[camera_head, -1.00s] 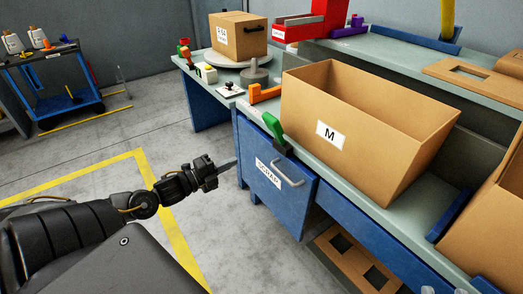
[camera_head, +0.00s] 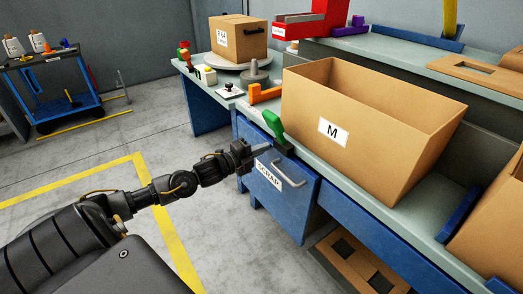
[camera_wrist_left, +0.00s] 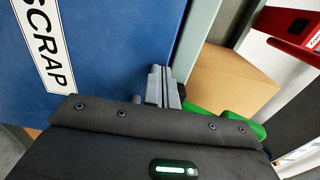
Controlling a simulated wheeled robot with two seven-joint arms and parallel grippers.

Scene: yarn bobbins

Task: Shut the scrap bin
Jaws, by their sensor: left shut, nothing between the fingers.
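The scrap bin (camera_head: 264,193) has a blue front with a white SCRAP label and a grey bar handle, under the bench top. The label and blue front (camera_wrist_left: 120,50) also fill the left of the left wrist view. My left gripper (camera_head: 250,152) is shut and empty at the upper left part of that front, left of the handle. In the left wrist view its fingers (camera_wrist_left: 160,82) are together, close to the panel's edge; I cannot tell whether they touch it. How far the bin stands out is hard to tell. My right gripper is not in view.
A green-handled tool (camera_head: 273,126) stands at the bench edge just above the bin. A large open cardboard box marked M (camera_head: 375,140) stands on the bench top.

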